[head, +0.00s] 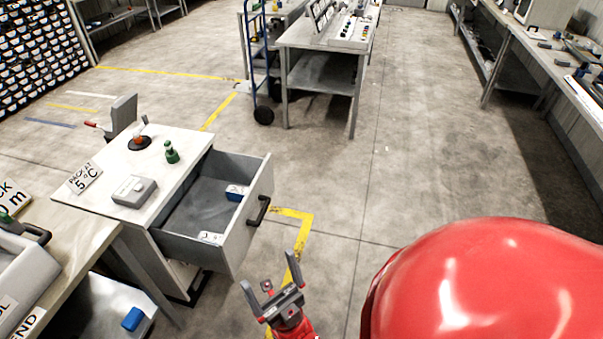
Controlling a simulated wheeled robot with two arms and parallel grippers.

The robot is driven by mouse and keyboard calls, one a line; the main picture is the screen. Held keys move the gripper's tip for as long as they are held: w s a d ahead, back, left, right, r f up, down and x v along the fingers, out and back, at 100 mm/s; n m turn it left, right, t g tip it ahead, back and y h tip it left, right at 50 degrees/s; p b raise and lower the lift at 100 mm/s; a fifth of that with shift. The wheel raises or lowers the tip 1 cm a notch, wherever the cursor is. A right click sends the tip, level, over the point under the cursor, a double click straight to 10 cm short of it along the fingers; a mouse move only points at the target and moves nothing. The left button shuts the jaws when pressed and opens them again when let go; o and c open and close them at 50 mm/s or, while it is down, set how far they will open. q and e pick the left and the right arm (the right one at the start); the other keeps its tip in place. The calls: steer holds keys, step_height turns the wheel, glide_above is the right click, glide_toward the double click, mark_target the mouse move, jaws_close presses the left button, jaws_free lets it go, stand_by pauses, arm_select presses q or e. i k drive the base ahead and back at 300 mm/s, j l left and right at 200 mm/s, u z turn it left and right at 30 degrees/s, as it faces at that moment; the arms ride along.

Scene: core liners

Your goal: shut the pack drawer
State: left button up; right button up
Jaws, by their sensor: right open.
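The pack drawer (248,228) is a grey drawer pulled well out of a cabinet with a pale top (188,150). Its front panel, with a dark bar handle (258,211), faces right. Inside lie a blue-and-white item (236,192) near the far front corner and a small white item (210,238) near the close side. My right gripper (272,272) is open and empty, with its two fingers apart, below and right of the drawer front. It looks clear of the drawer and handle. My left gripper is out of view.
A "PACK AT 5 °C" sign (84,178), a grey box (134,191) and a green bottle-like item (171,152) stand on the cabinet top. A bench (70,235) is at lower left. A workbench (318,40) with a blue trolley (255,75) stands behind. Floor right of the drawer is clear.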

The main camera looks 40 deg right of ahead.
mark_target(200, 204)
steer(key=z, duration=0.75)
steer(key=i+l+u, duration=0.75)
